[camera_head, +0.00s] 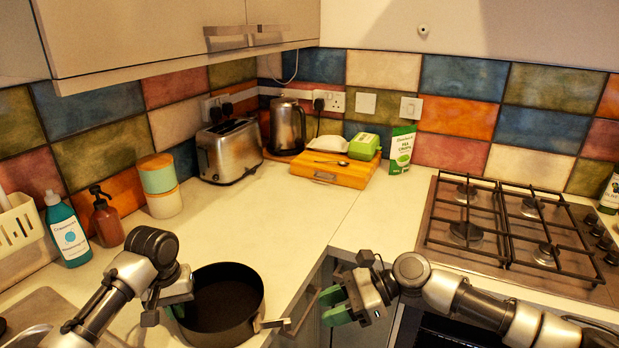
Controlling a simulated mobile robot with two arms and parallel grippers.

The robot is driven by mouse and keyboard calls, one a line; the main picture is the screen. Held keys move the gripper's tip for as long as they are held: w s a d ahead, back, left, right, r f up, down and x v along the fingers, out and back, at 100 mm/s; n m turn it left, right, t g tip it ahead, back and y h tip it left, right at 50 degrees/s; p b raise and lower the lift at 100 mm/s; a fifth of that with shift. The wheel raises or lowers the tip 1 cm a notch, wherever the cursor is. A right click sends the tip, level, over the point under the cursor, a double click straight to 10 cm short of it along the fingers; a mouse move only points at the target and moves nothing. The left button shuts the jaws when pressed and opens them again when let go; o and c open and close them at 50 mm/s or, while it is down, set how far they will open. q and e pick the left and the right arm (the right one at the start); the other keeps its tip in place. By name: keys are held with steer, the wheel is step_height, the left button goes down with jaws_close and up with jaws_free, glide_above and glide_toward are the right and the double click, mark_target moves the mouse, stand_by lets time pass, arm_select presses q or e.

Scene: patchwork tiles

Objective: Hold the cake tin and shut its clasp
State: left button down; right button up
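The cake tin (226,325) is dark inside with a brownish wall, round and open at the top. It stands near the counter's front edge. Its pale clasp (270,324) sticks out from the tin's right side, with a grey end pointing right. My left gripper (176,309) is at the tin's left wall. A green fingertip meets or nearly meets the wall there; its grip is partly hidden. My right gripper (332,305) is to the right of the clasp, apart from it. Its green fingertips are spread, with nothing between them.
A gas hob (467,232) lies at the right. A toaster (230,150), a kettle (287,127) and a wooden box (333,172) stand at the back. Bottles (66,232) and stacked canisters (160,186) stand at the left. The counter (270,215) behind the tin is clear.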

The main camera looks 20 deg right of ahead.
steer(key=w+d+r+n+t+h, duration=0.2)
steer(key=w+d+r+n+t, duration=0.1)
steer(key=w+r+t, duration=0.35)
steer(key=w+d+r+n+t+h, duration=0.2)
steer(key=w+r+n+t, duration=0.1)
steer(key=w+r+t, duration=0.3)
steer(key=s+a+r+n+g+y, duration=0.3)
steer(key=r+n+y, duration=0.3)
steer(key=n, duration=0.5)
steer(key=s+a+r+n+g+y, duration=0.3)
steer(key=a+r+n+g+y, duration=0.1)
steer(key=n, duration=0.8)
step_height(320, 180, up, 3)
steer(key=g+y, duration=0.1)
steer(key=y, duration=0.1)
steer(key=shift+s+a+f+n+y, duration=0.2)
steer(key=shift+s+a+n+y, duration=0.05)
steer(key=shift+s+n+y, duration=0.05)
